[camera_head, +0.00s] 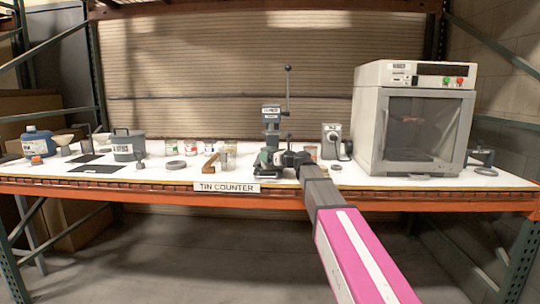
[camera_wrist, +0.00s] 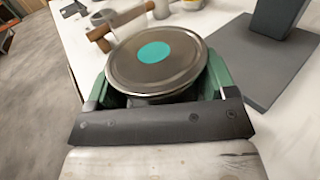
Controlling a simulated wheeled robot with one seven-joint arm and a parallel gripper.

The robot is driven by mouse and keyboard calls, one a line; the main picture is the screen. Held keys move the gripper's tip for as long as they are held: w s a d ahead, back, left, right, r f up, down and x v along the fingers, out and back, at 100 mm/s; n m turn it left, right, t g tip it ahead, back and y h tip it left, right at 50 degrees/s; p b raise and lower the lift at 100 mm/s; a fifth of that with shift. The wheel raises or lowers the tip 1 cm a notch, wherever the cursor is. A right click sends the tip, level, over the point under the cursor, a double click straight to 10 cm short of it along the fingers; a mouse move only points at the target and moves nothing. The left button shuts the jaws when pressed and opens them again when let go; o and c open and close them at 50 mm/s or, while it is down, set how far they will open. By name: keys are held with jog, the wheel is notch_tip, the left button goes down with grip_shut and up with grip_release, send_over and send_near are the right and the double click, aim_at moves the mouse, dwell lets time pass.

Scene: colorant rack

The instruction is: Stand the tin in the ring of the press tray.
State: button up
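The tin, with a round metal lid and a teal dot (camera_wrist: 153,52), fills the middle of the wrist view. My gripper (camera_wrist: 160,82) has its green fingers on either side of the tin, apparently shut on it. The tin looks upright; its lower part is hidden by the gripper. The press's dark base plate (camera_wrist: 262,82) lies right of the tin in the wrist view. The tray's ring cannot be made out.
A wooden-handled tool (camera_head: 210,162) and another can (camera_head: 228,156) stand left of my gripper on the white counter (camera_head: 195,178). A grey machine (camera_head: 331,140) and a large oven-like cabinet (camera_head: 415,120) stand right. Several small tins, a grey pot (camera_head: 128,146) and dark mats are farther left.

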jog(key=o, duration=0.3)
jog(key=shift+r, duration=0.15)
jog(key=v, duration=1.2)
